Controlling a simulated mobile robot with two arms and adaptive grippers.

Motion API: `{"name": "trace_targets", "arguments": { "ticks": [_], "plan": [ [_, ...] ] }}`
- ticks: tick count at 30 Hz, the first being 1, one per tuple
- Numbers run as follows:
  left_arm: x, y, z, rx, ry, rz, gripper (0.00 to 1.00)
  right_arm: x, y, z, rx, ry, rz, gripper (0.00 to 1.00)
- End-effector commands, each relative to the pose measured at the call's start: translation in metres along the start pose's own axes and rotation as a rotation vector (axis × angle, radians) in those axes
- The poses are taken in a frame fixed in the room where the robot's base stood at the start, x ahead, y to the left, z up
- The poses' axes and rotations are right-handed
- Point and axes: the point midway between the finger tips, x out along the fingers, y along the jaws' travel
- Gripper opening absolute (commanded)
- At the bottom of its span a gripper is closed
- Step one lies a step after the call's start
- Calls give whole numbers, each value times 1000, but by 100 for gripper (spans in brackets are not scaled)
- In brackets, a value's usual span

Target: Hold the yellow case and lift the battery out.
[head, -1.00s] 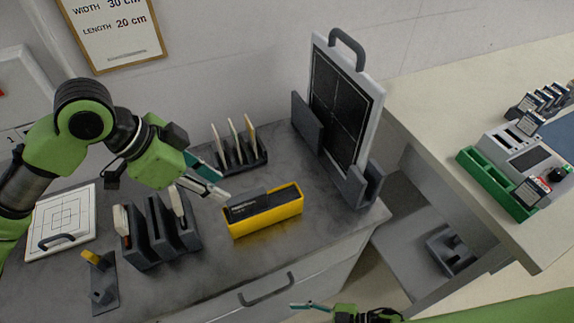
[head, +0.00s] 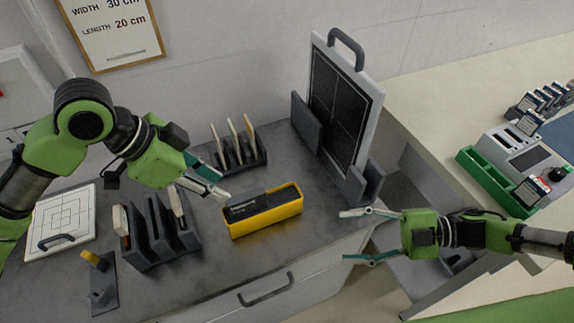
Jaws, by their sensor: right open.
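The yellow case (head: 268,224) sits on the dark cart top near its front edge. The dark battery (head: 247,205) is seated in the case, its top showing above the yellow walls. My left gripper (head: 217,184) is just left of and behind the case, close to its left end; its fingers overlap in this view, so its opening is unclear. My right gripper (head: 352,236) is to the right of the case, apart from it, over the cart's front right corner. Its two fingers are spread wide and empty, pointing left.
A slotted dark rack (head: 160,240) holds cards left of the case. A smaller card rack (head: 243,160) stands behind it. A tall panel (head: 343,105) stands in a dark holder at back right. A green tray (head: 497,185) and grey device are on the right counter.

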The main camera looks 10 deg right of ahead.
Motion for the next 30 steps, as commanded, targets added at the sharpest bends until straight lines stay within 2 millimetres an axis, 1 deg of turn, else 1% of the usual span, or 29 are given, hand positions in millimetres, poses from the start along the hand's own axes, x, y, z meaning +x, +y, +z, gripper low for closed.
{"name": "trace_targets", "arguments": {
  "ticks": [1, 3, 6, 9, 12, 15, 18, 24, 27, 29, 30],
  "plan": [
    [0, 0, 0, 0, 0, 0, 28, 17, 16, -16, 81, 21, 29, 58],
    [0, 0, 0, 0, 0, 0, 28, 38, 32, -32, 179, 50, 43, 58],
    [0, 0, 0, 0, 0, 0, 28, 67, 48, -55, 268, 109, 21, 58],
    [0, 0, 0, 0, 0, 0, 28, 95, 57, -75, 300, 169, -46, 58],
    [0, 0, 0, 0, 0, 0, 28, 122, 61, -90, 294, 209, -141, 58],
    [0, 0, 0, 0, 0, 0, 28, 146, 64, -98, 276, 216, -235, 58],
    [0, 0, 0, 0, 0, 0, 28, 170, 66, -101, 258, 195, -323, 58],
    [0, 0, 0, 0, 0, 0, 28, 213, 79, -98, 234, 75, -462, 58],
    [0, 0, 0, 0, 0, 0, 28, 229, 92, -93, 227, -29, -517, 58],
    [0, 0, 0, 0, 0, 0, 28, 233, 102, -88, 226, -116, -549, 58],
    [0, 0, 0, 0, 0, 0, 28, 232, 108, -83, 227, -183, -571, 58]
  ]
}}
